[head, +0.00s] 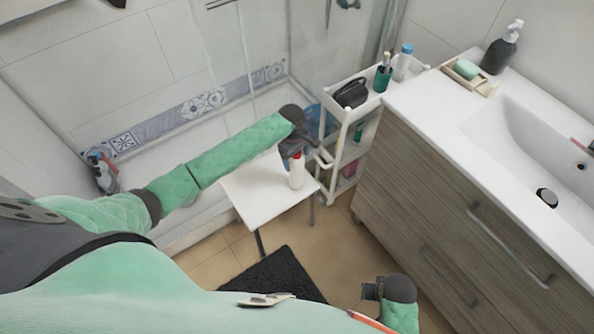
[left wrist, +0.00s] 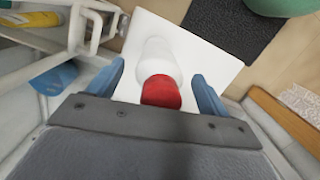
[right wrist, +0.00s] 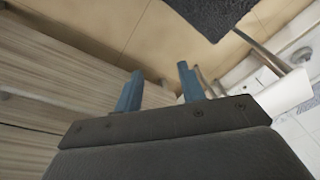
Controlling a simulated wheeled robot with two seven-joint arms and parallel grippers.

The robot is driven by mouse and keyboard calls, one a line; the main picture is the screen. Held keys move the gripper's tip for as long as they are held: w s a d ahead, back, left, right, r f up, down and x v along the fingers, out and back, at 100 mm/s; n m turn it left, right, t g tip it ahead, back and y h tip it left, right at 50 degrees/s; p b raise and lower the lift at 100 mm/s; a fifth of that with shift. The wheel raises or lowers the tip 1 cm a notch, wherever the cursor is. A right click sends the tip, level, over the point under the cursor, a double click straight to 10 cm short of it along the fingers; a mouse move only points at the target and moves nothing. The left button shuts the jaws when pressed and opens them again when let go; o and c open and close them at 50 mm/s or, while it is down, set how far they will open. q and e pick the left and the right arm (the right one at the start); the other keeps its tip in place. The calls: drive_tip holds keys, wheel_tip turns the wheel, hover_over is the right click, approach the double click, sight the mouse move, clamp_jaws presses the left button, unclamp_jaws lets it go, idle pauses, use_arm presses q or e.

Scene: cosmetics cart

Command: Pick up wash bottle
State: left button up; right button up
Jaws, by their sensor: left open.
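The wash bottle (head: 297,172) is white with a red cap and stands on a small white table (head: 262,196) in the head view. In the left wrist view its red cap (left wrist: 161,92) and white body lie between the two blue fingers. My left gripper (head: 294,150) is open around or just above the bottle's cap end; I cannot tell whether a finger touches it. My right gripper (right wrist: 158,88) has its blue fingers apart with nothing between them, low beside the wooden cabinet.
A white cart (head: 345,120) with several cosmetics stands just right of the small table. A wooden cabinet with a white sink top (head: 440,92) fills the right side. A dark mat (head: 272,276) lies on the floor. A glass shower screen stands behind.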

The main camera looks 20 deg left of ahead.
use_arm(q)
drive_tip(key=shift+f, duration=0.5)
drive_tip(key=c, duration=1.7)
drive_tip(key=shift+r, duration=0.2)
